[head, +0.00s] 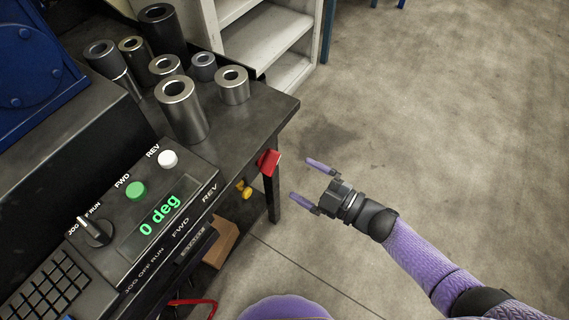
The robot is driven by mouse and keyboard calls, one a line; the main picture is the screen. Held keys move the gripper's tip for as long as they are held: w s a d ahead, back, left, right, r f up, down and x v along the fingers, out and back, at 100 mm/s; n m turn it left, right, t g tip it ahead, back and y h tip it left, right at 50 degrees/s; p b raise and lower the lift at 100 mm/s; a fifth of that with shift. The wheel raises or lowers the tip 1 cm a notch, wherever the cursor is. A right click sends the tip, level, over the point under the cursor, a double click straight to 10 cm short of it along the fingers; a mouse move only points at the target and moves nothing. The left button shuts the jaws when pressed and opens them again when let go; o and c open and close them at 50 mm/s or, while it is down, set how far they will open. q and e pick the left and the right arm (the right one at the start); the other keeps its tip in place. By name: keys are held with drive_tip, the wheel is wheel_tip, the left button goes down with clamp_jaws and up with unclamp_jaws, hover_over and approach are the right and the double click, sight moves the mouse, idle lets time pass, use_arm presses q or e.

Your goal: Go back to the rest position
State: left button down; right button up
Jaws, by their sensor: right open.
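My right gripper (313,181) is in the head view, right of the bench. Its two purple fingers are spread apart with nothing between them. It hangs over the open floor, a little right of a red part at the bench edge and apart from it. My right arm comes in from the lower right. My left gripper is not in view.
The dark bench (262,118) bears several metal sleeves (183,112) and a control box with a display (158,217) reading "0 deg". A red part (268,162) and a yellow knob (244,189) are at its edge. A shelf (262,45) stands behind. The concrete floor (450,130) at right is clear.

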drive_tip(key=shift+v, duration=1.25)
